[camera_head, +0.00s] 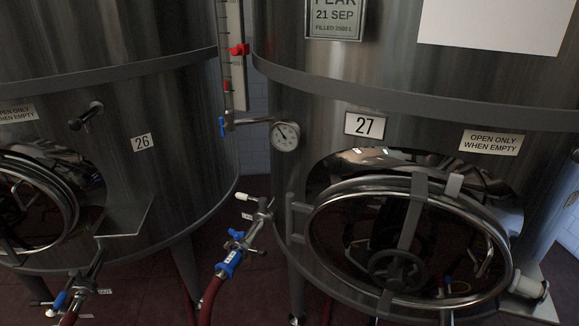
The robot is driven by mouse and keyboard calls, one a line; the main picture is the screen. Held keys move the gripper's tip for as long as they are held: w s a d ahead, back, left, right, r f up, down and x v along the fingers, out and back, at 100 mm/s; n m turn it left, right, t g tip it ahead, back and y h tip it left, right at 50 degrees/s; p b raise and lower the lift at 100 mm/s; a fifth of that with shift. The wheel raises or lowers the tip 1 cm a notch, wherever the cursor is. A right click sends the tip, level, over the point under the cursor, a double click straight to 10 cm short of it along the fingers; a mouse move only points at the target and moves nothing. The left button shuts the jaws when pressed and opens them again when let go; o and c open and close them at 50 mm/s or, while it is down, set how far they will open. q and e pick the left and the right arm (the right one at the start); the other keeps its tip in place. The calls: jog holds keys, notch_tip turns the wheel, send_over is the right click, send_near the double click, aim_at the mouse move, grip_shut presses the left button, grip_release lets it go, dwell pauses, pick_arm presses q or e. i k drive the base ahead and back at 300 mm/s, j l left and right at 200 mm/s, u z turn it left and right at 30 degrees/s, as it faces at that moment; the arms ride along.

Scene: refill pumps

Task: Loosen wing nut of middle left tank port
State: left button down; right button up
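Two steel tanks stand side by side, labelled 26 (141,142) and 27 (364,125). At the lower left of tank 27 a tank port (262,215) sticks out with a white-tipped handle (243,197). A blue hose coupling (229,262) joins it to a dark red hose (209,298). Small clamp parts show around the joint, but the wing nut is too small to tell apart. Another port with a hose and blue part (60,300) is at the lower left, under tank 26. Neither of my grippers is in view.
Tank 27 has a round manway door (410,245) with a handwheel (398,270), and a dial gauge (285,136) on its left. A level tube with a red marker (238,50) stands between the tanks. The gap between the tanks shows dark red floor.

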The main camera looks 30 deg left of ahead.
aim_at(237, 235)
jog(key=j+u, duration=0.1)
jog(key=u, duration=1.2)
